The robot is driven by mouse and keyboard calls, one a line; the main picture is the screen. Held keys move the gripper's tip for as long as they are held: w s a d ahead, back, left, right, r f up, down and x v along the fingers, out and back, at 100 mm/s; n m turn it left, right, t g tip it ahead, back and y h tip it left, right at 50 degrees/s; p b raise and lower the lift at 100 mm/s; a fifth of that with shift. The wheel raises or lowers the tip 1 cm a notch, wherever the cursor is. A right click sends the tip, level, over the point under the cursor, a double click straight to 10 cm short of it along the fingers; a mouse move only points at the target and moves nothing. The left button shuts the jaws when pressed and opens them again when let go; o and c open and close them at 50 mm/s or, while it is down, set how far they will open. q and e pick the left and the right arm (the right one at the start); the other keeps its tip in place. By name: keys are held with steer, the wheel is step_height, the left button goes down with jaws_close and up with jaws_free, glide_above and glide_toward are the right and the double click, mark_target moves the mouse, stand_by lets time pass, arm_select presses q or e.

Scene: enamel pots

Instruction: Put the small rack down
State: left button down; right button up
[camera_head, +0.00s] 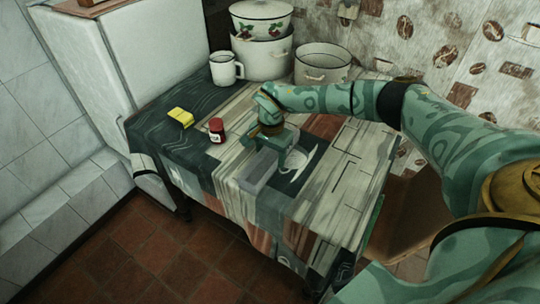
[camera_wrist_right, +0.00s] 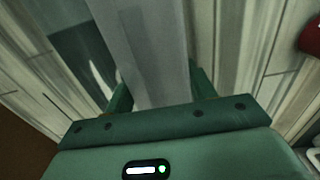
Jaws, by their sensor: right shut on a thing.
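The small rack (camera_head: 258,174) is a plain grey, narrow block-like piece near the front of the table, beside the printed cup pattern on the cloth. My right gripper (camera_head: 268,148) reaches in from the right and is shut on its far end. In the right wrist view the small rack (camera_wrist_right: 150,50) runs up between the two green fingers of my right gripper (camera_wrist_right: 160,88). It is level or nearly so, at or just above the cloth; I cannot tell whether it touches. My left gripper is not in view.
The table (camera_head: 340,190) has a patterned cloth. A white mug (camera_head: 225,70), stacked pots (camera_head: 262,58) and another pot (camera_head: 321,66) stand behind. The cloth right of the rack is clear.

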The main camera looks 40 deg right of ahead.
mark_target(271, 162)
steer(key=shift+r, duration=0.1)
steer(key=o, duration=1.1)
steer(key=shift+c, duration=0.2)
arm_select(q)
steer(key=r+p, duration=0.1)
steer(key=p, duration=0.1)
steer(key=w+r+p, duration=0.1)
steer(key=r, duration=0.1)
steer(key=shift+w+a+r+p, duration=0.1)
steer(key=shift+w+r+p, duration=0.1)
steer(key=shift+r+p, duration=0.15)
arm_select(e)
step_height(271, 162, up, 12)
